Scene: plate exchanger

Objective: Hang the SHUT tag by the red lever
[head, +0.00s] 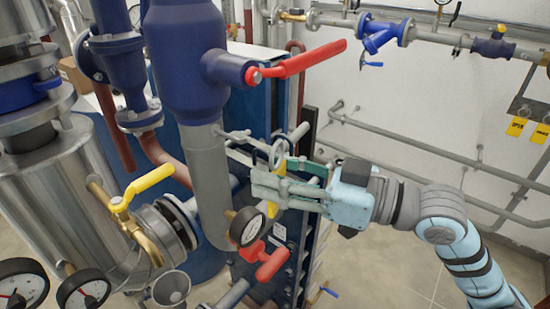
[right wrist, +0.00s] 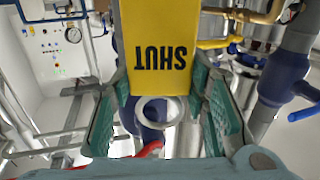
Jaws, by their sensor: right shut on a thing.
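My right gripper (head: 268,188) is in the middle of the head view, its arm coming in from the right. It is shut on the yellow SHUT tag (right wrist: 160,60), whose lettering reads upside down in the right wrist view. The red lever (head: 305,61) is above, on the blue valve. My left gripper is not in view.
A lower red lever (head: 270,262) and a gauge (head: 247,227) are close below my gripper. A yellow lever (head: 148,186) is at left. Yellow tags (head: 516,127) hang on the right wall. Grey pipes (head: 410,146) run behind my arm.

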